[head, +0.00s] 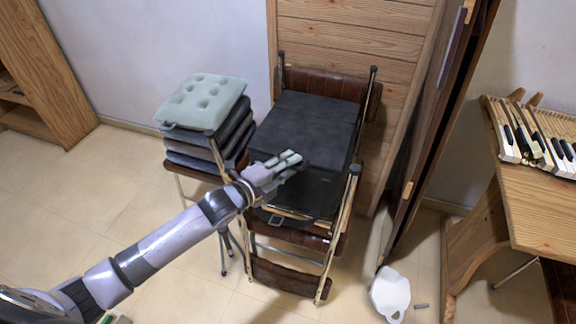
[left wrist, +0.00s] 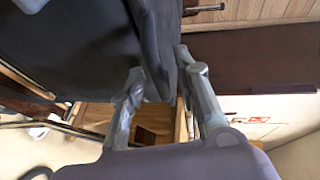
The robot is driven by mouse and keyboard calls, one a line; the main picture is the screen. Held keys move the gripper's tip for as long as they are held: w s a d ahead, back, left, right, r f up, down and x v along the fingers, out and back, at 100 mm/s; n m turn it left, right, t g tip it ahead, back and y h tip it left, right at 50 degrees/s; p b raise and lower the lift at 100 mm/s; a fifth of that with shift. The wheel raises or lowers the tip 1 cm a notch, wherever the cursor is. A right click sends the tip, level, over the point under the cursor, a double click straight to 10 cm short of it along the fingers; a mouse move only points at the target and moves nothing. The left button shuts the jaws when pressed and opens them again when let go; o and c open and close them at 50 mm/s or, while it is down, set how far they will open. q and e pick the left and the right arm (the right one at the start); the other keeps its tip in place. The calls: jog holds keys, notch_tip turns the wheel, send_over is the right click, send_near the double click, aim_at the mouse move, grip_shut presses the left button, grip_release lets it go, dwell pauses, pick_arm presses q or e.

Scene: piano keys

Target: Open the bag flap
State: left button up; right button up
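The black bag (head: 310,118) lies on the seat of a folding chair, its flat flap on top and closed in the head view. My left gripper (head: 289,160) is over the bag's front part. In the left wrist view my left gripper (left wrist: 160,64) has its two fingers apart, with a dark edge of the bag (left wrist: 158,35) reaching between them. Neither finger clearly closes on that edge, and whether they touch it cannot be told. A strap with a buckle hangs at the bag's front, low in the head view. My right gripper is not in view.
Stacked cushions (head: 205,102) lie on a stool left of the bag. A wooden panel (head: 345,40) stands behind. A desk with piano keys (head: 535,135) is at the right. A white object (head: 390,292) lies on the floor.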

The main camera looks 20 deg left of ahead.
pick_arm(q)
jog(key=shift+w, duration=0.1)
jog(key=shift+c, duration=0.5)
grip_shut()
dwell(0.4)
